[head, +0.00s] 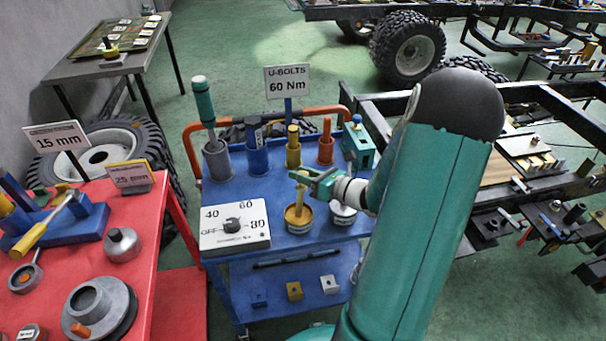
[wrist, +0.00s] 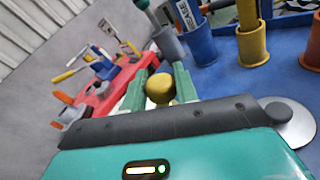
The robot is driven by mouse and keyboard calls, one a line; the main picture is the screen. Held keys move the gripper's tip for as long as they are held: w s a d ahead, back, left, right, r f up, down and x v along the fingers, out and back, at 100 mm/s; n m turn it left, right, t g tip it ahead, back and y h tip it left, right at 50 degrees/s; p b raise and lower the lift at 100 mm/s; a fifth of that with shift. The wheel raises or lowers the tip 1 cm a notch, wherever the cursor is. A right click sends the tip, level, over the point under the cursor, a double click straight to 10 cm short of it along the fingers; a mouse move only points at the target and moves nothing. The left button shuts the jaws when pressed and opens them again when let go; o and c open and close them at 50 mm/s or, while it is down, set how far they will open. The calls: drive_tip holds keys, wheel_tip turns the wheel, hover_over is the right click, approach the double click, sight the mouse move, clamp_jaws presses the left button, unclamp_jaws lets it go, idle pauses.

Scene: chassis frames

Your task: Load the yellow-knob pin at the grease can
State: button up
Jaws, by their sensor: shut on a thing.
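My gripper (head: 314,181) reaches in from the right over the blue cart, its fingers pointing left. In the wrist view, my gripper (wrist: 159,90) is shut on the yellow-knob pin, whose round yellow knob (wrist: 160,88) shows between the green fingers. The pin's shaft is hidden in that view. In the head view, a yellow upright stem (head: 299,204) shows just below the fingertips, its lower end at the opening of the can with yellow contents, the likely grease can (head: 291,235). I cannot tell for sure whether this stem is the held pin.
A silver can (head: 341,217) stands close right of the yellow one. Behind are the grey, blue, yellow (head: 293,152) and orange (head: 326,148) holders and a U-bolts sign (head: 288,82). A dial panel (head: 234,226) lies at left. A red table (head: 165,255) stands farther left.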

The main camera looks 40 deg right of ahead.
drive_tip(key=shift+r, duration=3.5)
drive_tip(key=shift+s, duration=0.1)
